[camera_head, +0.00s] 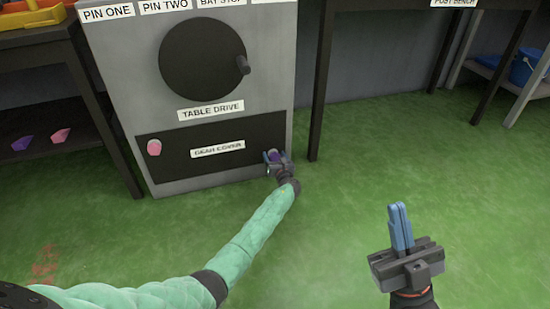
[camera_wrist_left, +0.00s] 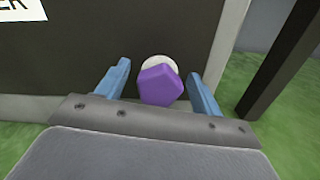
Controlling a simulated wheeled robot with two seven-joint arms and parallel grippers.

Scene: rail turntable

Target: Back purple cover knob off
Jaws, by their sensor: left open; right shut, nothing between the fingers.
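The purple knob (camera_wrist_left: 160,86) sits on a pale round base (camera_wrist_left: 160,63) at the right end of the dark gear cover (camera_head: 180,148). In the head view the knob (camera_head: 274,157) is partly hidden by my left gripper (camera_head: 273,158). The left wrist view shows my left gripper (camera_wrist_left: 161,88) open, with one blue finger on each side of the knob and gaps between them. A pink knob (camera_head: 154,148) is at the cover's left end. My right gripper (camera_head: 400,222) is shut and empty, raised over the green floor at the right.
Above the cover is a black table drive wheel (camera_head: 203,60) with a handle (camera_head: 243,65). A dark table leg (camera_head: 322,90) stands just right of the cabinet. A shelf at left holds a purple piece (camera_head: 22,143) and a pink piece (camera_head: 60,136). The green floor (camera_head: 380,160) is open.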

